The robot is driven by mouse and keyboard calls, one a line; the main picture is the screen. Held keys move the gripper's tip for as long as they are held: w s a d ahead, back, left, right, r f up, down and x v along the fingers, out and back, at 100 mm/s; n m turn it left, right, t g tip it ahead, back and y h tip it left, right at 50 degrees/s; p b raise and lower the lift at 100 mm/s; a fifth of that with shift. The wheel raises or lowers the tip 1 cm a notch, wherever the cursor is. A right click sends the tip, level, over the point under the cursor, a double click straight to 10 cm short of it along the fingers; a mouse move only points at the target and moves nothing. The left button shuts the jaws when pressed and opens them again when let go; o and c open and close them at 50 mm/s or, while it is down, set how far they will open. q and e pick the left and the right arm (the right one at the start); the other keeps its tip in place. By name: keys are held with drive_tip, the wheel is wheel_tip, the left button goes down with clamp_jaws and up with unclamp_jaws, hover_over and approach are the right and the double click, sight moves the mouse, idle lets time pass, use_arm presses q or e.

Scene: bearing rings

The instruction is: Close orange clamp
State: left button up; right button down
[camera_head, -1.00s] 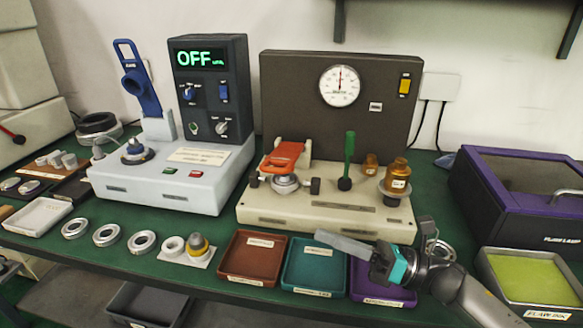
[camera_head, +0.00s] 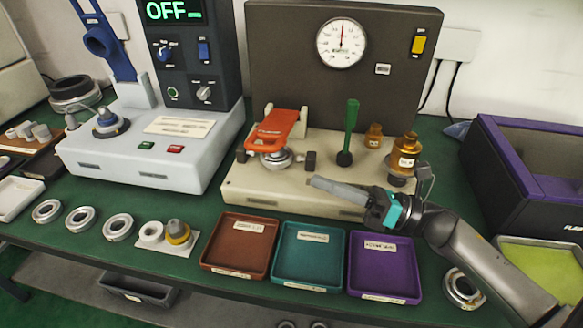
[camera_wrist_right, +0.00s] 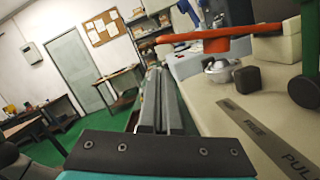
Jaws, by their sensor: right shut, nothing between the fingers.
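The orange clamp (camera_head: 272,130) stands on the left part of the beige test base (camera_head: 245,190), its handle raised above a metal ring seat (camera_head: 278,159). In the right wrist view the orange clamp (camera_wrist_right: 215,45) shows at the upper right, with the seat below it. My right gripper (camera_head: 312,182) is shut and empty. It points left over the front edge of the beige base, in front of and to the right of the clamp, apart from it. In the wrist view its fingers (camera_wrist_right: 158,100) lie together. My left gripper is not in view.
A green lever (camera_head: 348,135) and amber bottles (camera_head: 404,155) stand right of the clamp. Brown (camera_head: 240,243), teal (camera_head: 308,255) and purple (camera_head: 384,266) trays lie in front. A metal ring (camera_head: 462,289) lies near my right arm. A blue-handled machine (camera_head: 150,150) stands at left.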

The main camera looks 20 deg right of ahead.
sight(276, 133)
drive_tip(key=x, duration=0.9)
drive_tip(key=shift+w+a, duration=0.25)
drive_tip(key=shift+r, duration=0.25)
